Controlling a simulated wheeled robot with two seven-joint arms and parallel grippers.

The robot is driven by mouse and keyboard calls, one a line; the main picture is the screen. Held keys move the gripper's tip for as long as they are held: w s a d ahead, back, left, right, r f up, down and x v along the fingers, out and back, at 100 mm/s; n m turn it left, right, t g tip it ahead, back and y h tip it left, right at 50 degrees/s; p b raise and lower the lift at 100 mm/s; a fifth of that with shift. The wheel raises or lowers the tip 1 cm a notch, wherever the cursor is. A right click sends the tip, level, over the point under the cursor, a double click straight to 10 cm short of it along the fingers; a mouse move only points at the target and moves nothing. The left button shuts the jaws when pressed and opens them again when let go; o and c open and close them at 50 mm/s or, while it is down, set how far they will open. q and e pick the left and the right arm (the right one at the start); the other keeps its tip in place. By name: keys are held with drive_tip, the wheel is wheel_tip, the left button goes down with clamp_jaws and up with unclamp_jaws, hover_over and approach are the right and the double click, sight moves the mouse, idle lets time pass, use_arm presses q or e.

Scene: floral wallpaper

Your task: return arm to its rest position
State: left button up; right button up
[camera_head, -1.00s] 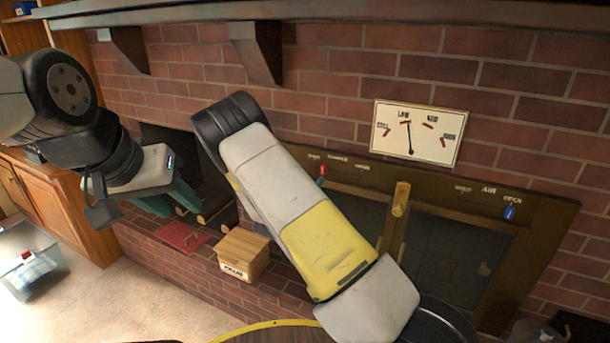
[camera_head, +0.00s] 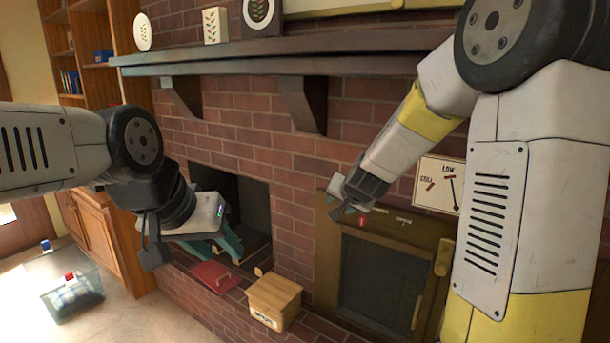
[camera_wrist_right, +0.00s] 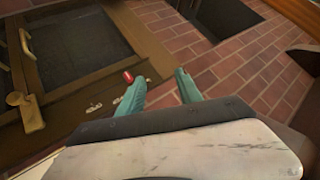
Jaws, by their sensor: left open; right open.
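My right arm comes in from the right, bent, in the head view. Its wrist and right gripper (camera_head: 350,198) are in front of the brick wall, near the top left corner of the dark-framed fireplace door (camera_head: 385,275). In the right wrist view the right gripper (camera_wrist_right: 160,92) shows two teal fingers, apart, with nothing between them. My left gripper (camera_head: 222,245) is at the left in the head view. Its teal fingers point toward the open hearth and look apart and empty, partly hidden by the wrist.
A wooden box (camera_head: 275,297) and a red tray (camera_head: 215,277) sit on the brick ledge. A mantel (camera_head: 380,58) runs above, with brackets beneath. A dial plate (camera_head: 440,187) is on the wall, partly behind my right arm. A clear bin (camera_head: 75,300) stands on the floor.

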drive_tip(key=s+r+n+g+y, duration=0.15)
drive_tip(key=s+r, duration=0.25)
drive_tip(key=s, duration=0.4)
drive_tip(key=s+r+n+g+y, duration=0.15)
drive_tip(key=s+r, duration=0.25)
drive_tip(key=s, duration=0.4)
drive_tip(key=s+d+f+n+g+h, duration=0.1)
drive_tip(key=s+d, duration=0.3)
drive_tip(key=s, duration=1)
drive_tip(key=shift+d+n+h, duration=0.3)
drive_tip(key=shift+n+h, duration=0.3)
drive_tip(key=shift+n, duration=0.2)
drive_tip(key=shift+s, duration=0.1)
idle(0.5)
